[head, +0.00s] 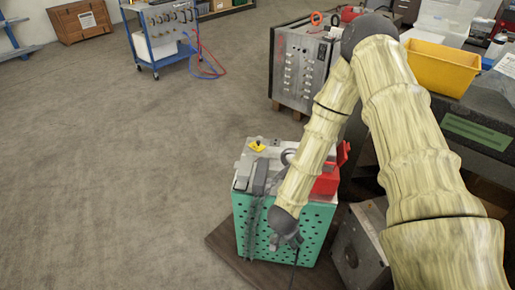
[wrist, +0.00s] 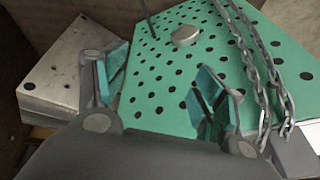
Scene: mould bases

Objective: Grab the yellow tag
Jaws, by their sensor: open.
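The yellow tag (head: 257,146) lies on the grey top of a box with green perforated sides (head: 243,215), near its back left. In the head view my gripper (head: 284,243) hangs low in front of the green side, well below the tag and to its right. In the wrist view my gripper (wrist: 160,85) is open, with nothing between its fingers, and faces the green perforated panel (wrist: 165,70). The tag does not show in the wrist view.
A chain (wrist: 262,70) hangs down the green panel on the right. A red part (head: 328,180) stands on the box top beside my arm. A metal block (head: 360,250) is at the right. Open floor (head: 120,180) lies to the left.

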